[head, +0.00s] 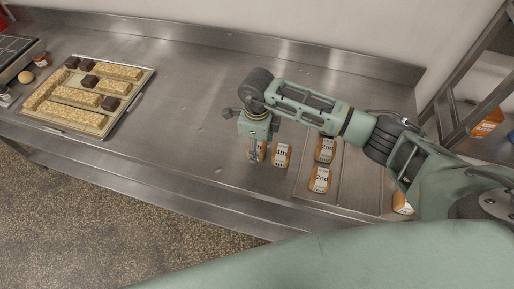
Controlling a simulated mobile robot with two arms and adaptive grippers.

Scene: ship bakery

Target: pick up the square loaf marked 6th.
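Several small square loaves with white printed tops lie on the steel counter. One loaf (262,152) is partly hidden behind my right gripper (254,153), and its mark cannot be read. My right gripper points down at this loaf; I cannot tell whether its fingers are apart or touch it. Just right of it is a loaf (282,155) that seems marked 4th. Further right are a loaf (325,150) with an unclear mark and a loaf (320,180) that seems marked 2nd. Another loaf (402,204) is mostly hidden by my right arm. My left gripper is not in view.
The steel counter (190,110) is clear between the loaves and a tray (146,80) of long pale loaves and dark blocks at left. A small jar (41,60) and a round bun (25,77) stand at far left. A raised back edge (300,55) borders the wall.

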